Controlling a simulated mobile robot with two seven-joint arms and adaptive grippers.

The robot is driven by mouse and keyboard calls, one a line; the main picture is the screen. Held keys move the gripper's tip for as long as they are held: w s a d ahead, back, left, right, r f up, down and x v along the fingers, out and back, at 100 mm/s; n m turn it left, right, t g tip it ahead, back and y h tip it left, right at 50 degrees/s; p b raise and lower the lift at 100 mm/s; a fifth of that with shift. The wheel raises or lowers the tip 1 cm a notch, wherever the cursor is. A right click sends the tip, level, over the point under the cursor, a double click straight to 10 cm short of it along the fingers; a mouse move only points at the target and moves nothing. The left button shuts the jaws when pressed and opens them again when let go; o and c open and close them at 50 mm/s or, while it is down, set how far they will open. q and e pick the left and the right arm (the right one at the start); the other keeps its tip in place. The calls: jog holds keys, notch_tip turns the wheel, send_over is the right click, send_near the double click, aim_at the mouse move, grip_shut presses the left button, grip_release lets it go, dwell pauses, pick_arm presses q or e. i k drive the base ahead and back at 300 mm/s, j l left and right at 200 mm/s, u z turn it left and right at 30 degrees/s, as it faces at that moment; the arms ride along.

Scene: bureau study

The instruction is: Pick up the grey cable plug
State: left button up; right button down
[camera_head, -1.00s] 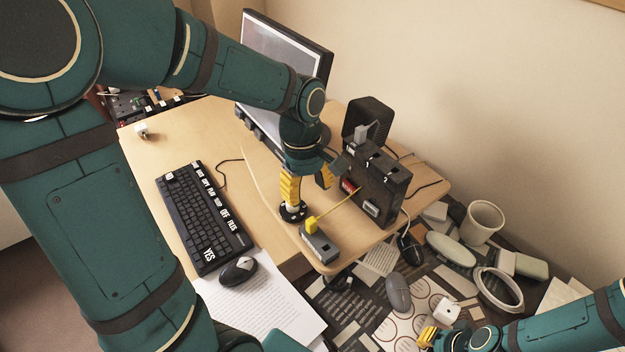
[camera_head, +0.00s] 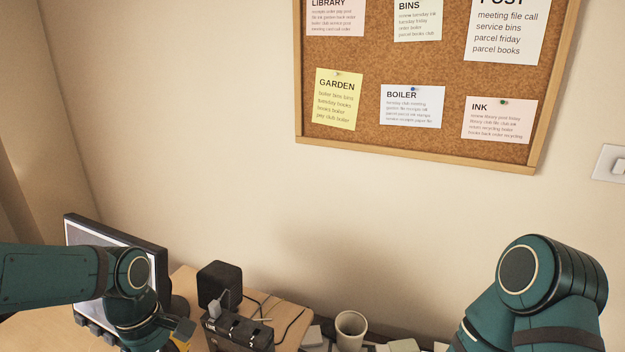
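The grey cable plug (camera_head: 225,299) stands upright on top of the black box (camera_head: 240,331), near its left end. My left arm comes in from the left in front of the monitor.
A monitor (camera_head: 110,262) stands at left and a black speaker (camera_head: 219,283) behind the box. Cables lie on the wooden desk (camera_head: 293,318). A white cup (camera_head: 350,328) stands right of them. A cork board (camera_head: 420,70) with notes hangs on the wall, a switch (camera_head: 612,164) beside it.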

aim_at(214, 307)
jog(key=k, duration=0.9)
